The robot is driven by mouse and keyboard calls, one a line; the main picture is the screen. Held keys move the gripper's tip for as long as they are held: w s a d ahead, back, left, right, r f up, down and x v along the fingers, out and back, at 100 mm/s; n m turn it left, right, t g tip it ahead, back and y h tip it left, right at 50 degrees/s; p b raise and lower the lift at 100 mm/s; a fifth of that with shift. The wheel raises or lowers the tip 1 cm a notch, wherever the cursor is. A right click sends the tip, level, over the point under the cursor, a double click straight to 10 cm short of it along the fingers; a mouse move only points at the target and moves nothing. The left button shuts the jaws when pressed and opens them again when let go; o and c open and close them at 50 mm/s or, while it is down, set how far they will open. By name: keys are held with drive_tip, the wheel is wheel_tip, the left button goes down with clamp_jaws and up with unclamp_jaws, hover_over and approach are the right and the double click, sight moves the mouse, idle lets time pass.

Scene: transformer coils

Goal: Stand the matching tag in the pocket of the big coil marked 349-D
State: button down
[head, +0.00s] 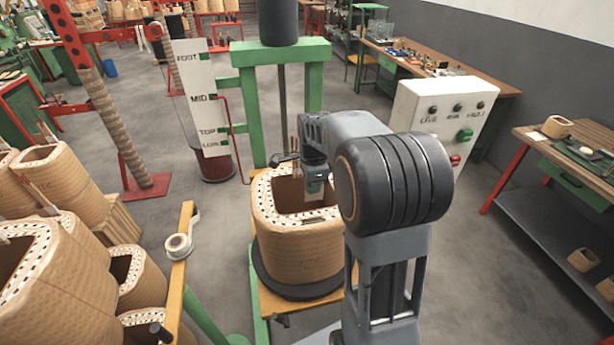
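A big tan coil (300,240) stands upright on a dark round plate (300,288) in the middle of the head view. Its front carries a faint mark that I cannot read for certain. My gripper (314,186) points down over the coil's open top, near its back right side. No tag or pocket can be made out clearly. More big coils (70,260) stand at the left; no 349-D mark is legible on them.
A green press frame (250,100) stands behind the coil, with a white level board (200,98) beside it. A white control box (440,120) is at the right. Workbenches (570,150) line the right wall.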

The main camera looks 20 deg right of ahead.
sight(312, 214)
drive_tip(key=shift+f+b, duration=4.6)
drive_tip(key=shift+f, duration=1.45)
drive_tip(key=c, duration=1.3)
unclamp_jaws()
drive_tip(key=shift+o, duration=0.2)
wheel_tip(312, 214, up, 14)
drive_tip(key=shift+f, duration=0.1)
drive_tip(key=s+a+f+n+t, duration=0.2)
drive_tip(key=s+a+f+n, duration=0.1)
drive_tip(key=s+n, duration=0.5)
drive_tip(key=s+a+f+n+t, duration=0.2)
drive_tip(key=s+a+f+n, duration=0.2)
drive_tip(key=n, duration=0.8)
drive_tip(key=s+a, duration=0.2)
drive_tip(key=s, duration=0.2)
drive_tip(key=shift+a+f+n, duration=0.15)
drive_tip(key=shift+a+n, duration=0.15)
